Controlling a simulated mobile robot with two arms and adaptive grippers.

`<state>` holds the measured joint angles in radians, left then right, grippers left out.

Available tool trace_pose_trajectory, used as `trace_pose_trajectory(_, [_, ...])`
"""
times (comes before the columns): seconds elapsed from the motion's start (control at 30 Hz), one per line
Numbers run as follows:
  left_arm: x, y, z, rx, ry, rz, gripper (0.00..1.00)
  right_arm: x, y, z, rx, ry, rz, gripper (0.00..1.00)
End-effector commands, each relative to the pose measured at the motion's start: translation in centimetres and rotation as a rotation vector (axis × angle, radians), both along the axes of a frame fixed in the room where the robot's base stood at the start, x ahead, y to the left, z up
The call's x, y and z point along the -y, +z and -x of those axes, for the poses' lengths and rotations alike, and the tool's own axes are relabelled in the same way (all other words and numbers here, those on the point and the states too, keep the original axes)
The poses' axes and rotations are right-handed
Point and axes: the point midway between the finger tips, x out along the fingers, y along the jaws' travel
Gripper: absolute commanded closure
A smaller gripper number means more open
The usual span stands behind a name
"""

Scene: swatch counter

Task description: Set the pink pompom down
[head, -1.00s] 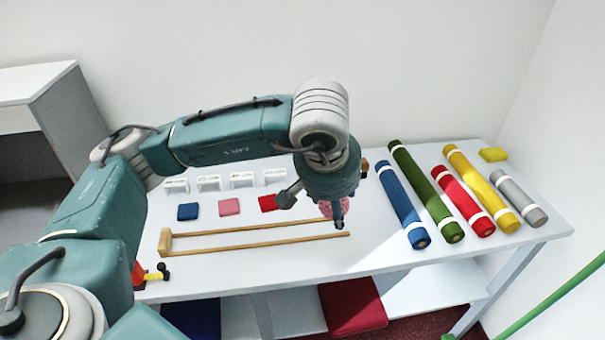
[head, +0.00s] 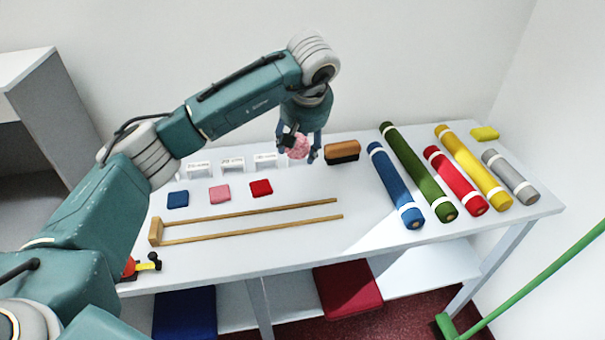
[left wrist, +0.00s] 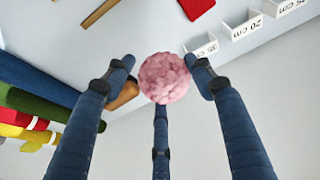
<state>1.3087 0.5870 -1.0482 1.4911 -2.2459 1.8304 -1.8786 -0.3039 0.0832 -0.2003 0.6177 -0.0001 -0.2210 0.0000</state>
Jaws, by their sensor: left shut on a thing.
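The pink pompom (head: 298,147) is a small fuzzy ball held between the fingertips of my left gripper (head: 301,151) in the head view. They are over the back of the white table, between the small white labelled stands and a brown block. Their height above the table is hard to tell. In the left wrist view the pompom (left wrist: 165,78) sits among the three blue fingers of my left gripper (left wrist: 161,80), with the tabletop edge behind it. My right gripper is not in view.
The white table (head: 370,235) carries a brown and black block (head: 342,152), several fabric rolls such as the blue one (head: 396,186), and blue, pink and red swatches (head: 261,188). A wooden frame (head: 250,222) lies in front. Bare tabletop lies between frame and block.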

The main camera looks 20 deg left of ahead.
Motion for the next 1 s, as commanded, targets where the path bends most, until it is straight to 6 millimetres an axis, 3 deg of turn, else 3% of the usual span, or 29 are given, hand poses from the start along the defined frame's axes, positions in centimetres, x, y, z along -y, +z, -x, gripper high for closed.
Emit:
trace_pose_trajectory(0.1, [0.0, -3.0, 0.1, -0.004, 0.0, 0.001, 0.63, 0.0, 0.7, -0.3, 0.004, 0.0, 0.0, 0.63])
trace_pose_trajectory(0.2, [0.0, -4.6, 0.1, -0.001, -0.001, 0.001, 0.64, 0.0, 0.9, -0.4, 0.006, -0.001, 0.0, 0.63])
trace_pose_trajectory(0.37, [0.0, -6.0, 0.0, 0.001, 0.0, 0.001, 0.64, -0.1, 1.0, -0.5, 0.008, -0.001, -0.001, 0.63])
trace_pose_trajectory(0.6, [0.0, -9.4, 0.1, -0.002, -0.001, 0.0, 0.64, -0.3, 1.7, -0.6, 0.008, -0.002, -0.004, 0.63])
trace_pose_trajectory(1.0, [0.0, -10.3, 0.0, 0.001, -0.001, 0.0, 0.64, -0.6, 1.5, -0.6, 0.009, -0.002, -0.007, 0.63])
